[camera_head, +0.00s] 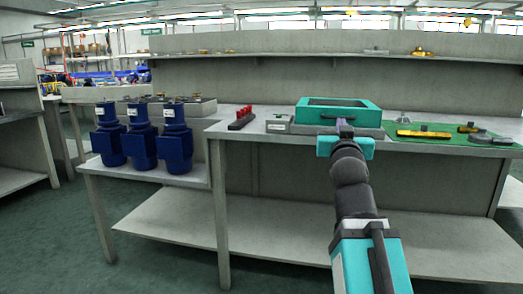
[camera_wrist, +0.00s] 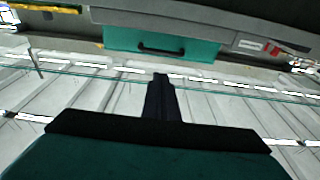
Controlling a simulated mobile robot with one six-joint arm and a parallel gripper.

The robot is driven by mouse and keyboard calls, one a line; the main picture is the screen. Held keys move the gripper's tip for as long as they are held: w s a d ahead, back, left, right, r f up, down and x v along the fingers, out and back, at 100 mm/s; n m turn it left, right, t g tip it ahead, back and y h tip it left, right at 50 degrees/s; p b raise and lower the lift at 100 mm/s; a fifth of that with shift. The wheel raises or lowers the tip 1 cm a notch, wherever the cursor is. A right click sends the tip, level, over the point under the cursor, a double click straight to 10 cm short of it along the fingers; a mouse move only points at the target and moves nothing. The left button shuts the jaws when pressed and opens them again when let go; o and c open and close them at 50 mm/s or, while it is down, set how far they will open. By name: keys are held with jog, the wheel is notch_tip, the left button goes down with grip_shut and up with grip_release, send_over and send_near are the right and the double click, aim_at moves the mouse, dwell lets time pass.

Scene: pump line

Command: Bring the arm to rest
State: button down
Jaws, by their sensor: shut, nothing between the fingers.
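My arm reaches up from the lower right of the head view toward the workbench (camera_head: 255,134). My gripper (camera_head: 345,128) shows in front of the teal box (camera_head: 362,115) on the bench and hides part of its front. In the wrist view the fingers of my gripper (camera_wrist: 160,80) are together and empty. The teal box (camera_wrist: 205,48) with its dark handle appears beyond the fingertips there, apart from them. The exact gap cannot be told.
Several blue pumps (camera_head: 140,145) stand on a lower table at left. A red-topped rack (camera_head: 241,118) and a small grey box (camera_head: 279,124) stand left of the teal box. A green mat (camera_head: 432,143) with yellow and grey tools lies at right. Open floor lies at front left.

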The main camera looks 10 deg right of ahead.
jog(key=w+a+f+n+g+y+p, duration=0.15)
jog(key=w+f+p, duration=0.25)
jog(key=f+p, duration=0.4)
jog(key=w+a+f+g+y+p, duration=0.1)
jog(key=w+a+f+g+p, duration=0.3)
jog(key=p, duration=0.7)
jog(key=s+a+f+g+y+p, duration=0.1)
jog(key=s+f+g+p, duration=0.2)
jog(key=f+p, duration=0.5)
jog(key=s+a+f+g+y+p, duration=0.1)
jog(key=s+f+g+p, duration=0.2)
jog(key=f, duration=0.9)
jog(key=s+a+f+n+g+p, duration=0.1)
jog(key=s+a+f+g+p, duration=0.15)
jog(key=s+f+p, duration=0.55)
jog(key=s+a+f+g+p, duration=0.1)
jog(key=s+f+g+p, duration=0.3)
jog(key=s, duration=0.7)
jog(key=s+a+f+g+y+p, duration=0.1)
jog(key=s+a+f+g, duration=0.1)
jog(key=s, duration=0.9)
jog(key=s+a+f+n+g+y+p, duration=0.1)
jog(key=s+g, duration=0.3)
jog(key=s, duration=0.8)
jog(key=shift+a+f+p, duration=0.3)
jog(key=shift+a+f, duration=0.4)
jog(key=shift+f, duration=0.2)
